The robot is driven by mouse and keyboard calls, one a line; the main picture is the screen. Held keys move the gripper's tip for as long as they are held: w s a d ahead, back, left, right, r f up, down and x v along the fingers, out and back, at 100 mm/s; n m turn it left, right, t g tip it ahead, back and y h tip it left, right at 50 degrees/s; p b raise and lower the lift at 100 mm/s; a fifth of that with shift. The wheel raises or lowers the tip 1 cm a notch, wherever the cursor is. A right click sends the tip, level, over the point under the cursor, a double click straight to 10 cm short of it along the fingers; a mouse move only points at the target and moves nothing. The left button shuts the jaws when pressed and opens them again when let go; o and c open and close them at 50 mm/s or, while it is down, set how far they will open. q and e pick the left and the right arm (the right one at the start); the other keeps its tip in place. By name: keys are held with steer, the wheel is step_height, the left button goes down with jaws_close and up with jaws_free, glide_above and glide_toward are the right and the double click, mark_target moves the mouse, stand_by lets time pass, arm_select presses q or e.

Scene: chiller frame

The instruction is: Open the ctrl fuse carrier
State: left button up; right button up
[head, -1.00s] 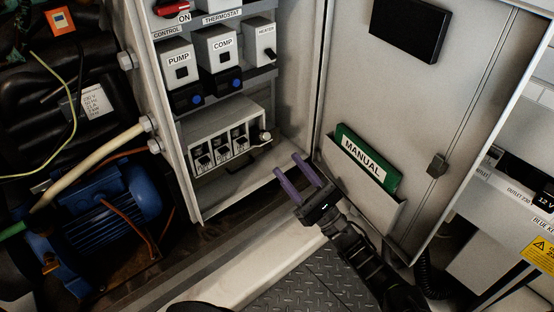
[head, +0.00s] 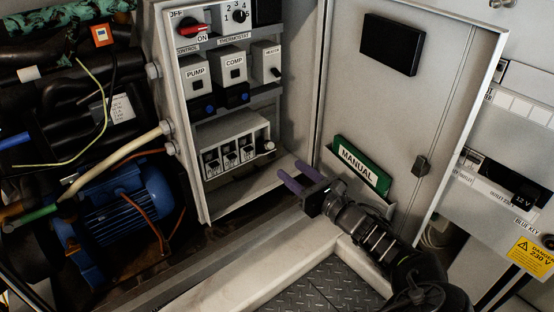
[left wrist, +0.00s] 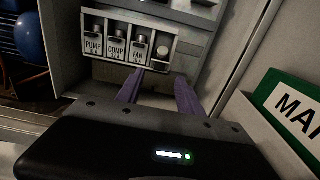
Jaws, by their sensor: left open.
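The fuse block (head: 236,128) is a pale box low in the open cabinet, with a row of fuse carriers. In the left wrist view, carriers labelled PUMP (left wrist: 95,45), COMP (left wrist: 117,46) and FAN (left wrist: 138,50) stand side by side. I can read no CTRL label. My left gripper (head: 292,174) is open and empty, its purple fingers pointing at the block from below right, apart from it. The fingers also show in the left wrist view (left wrist: 158,88). My right gripper is not in view.
The cabinet door (head: 400,115) stands open at right, with a green MANUAL (head: 361,163) in its pocket beside my gripper. PUMP (head: 196,72) and COMP (head: 234,66) modules sit above the block. A blue motor (head: 125,205) and hoses lie left.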

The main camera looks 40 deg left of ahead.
mark_target(272, 154)
arm_select(q)
steer(key=b+x, duration=0.1)
steer(key=x, duration=0.6)
steer(key=shift+a+b, duration=0.15)
steer(key=shift+b, duration=0.2)
steer(key=shift+c, duration=0.5)
jaws_close()
